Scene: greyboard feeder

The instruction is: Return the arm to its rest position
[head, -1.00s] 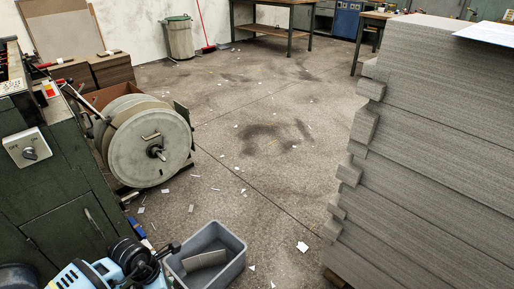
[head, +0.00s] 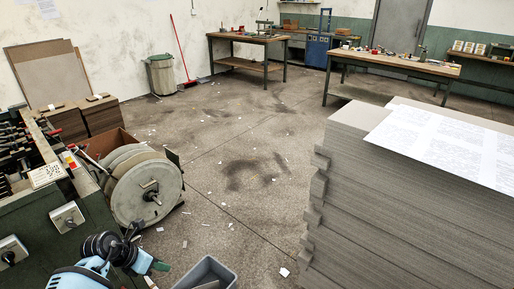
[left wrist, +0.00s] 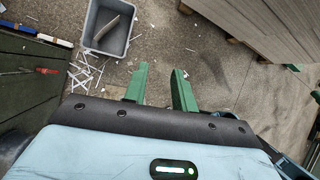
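My left arm comes in at the bottom left of the head view, with pale blue and black parts. Its gripper (head: 146,258) is beside the dark green machine. In the left wrist view the two green fingers of the gripper (left wrist: 159,84) stand apart with only floor seen between them, so it is open and empty. My right arm and gripper do not show.
A grey bin (head: 209,269) stands on the floor near the arm; a board piece in it shows in the left wrist view. The green machine (head: 28,222) with a large reel (head: 133,198) is at left. A tall greyboard stack (head: 385,215) fills the right. Scrap-strewn floor lies between.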

